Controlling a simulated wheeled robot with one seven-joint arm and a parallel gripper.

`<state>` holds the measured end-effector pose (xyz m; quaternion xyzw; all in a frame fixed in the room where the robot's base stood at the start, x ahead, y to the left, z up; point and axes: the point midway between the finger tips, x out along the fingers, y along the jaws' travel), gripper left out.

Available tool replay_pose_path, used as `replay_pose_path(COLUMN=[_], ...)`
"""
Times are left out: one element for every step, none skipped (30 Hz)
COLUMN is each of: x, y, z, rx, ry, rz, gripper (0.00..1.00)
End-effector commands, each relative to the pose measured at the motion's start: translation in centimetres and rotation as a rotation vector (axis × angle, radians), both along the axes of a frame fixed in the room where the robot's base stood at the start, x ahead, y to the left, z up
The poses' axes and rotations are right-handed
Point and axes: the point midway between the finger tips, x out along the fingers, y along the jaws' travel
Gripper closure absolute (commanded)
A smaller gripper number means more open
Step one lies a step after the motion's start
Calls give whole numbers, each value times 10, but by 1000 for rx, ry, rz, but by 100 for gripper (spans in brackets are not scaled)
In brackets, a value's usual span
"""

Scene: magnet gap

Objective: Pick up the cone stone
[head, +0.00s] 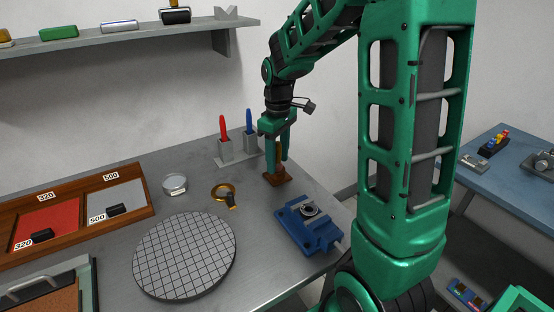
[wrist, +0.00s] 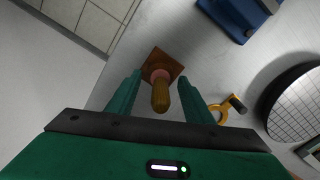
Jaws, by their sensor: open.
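The cone stone shows in the wrist view as a golden-brown wooden handle (wrist: 160,97) with a pinkish part beneath it, standing on a brown square base (wrist: 172,61). In the head view its base (head: 277,179) sits on the grey table near the right edge, and most of the stone is hidden behind the fingers. My gripper (head: 278,158) points down over it. In the wrist view my gripper (wrist: 160,88) is open, with one finger on each side of the handle and a gap on both sides.
A holder with red (head: 223,126) and blue (head: 249,121) handled tools stands close behind my gripper. A blue vise (head: 306,224) is in front. A brass-ringed loupe (head: 222,192), a glass dish (head: 175,183) and a round gridded plate (head: 185,255) lie to the left.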

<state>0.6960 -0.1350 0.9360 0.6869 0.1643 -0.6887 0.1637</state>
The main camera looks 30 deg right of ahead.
Motion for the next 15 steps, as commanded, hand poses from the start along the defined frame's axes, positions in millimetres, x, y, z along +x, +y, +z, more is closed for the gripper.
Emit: replay_pose_path(x=[0,0,0,0,0,0,0,0,0,0,0,0,0,0,0], y=[0,0,0,0,0,0,0,0,0,0,0,0,0,0,0], z=[-2,-3,-3,-3,-3,-3,-3,-3,-3,-3,-3,-3,-3,-3,-3], rx=[0,0,0,0,0,0,0,0,0,0,0,0,0,0,0], ry=[0,-1,-1,-1,-1,-1,-1,-1,-1,-1,-1,-1,-1,-1,-1], rz=[0,0,0,0,0,0,0,0,0,0,0,0,0,0,-1], gripper=[53,53,53,53,53,53,53,53,60,67,75,84,91,98,98])
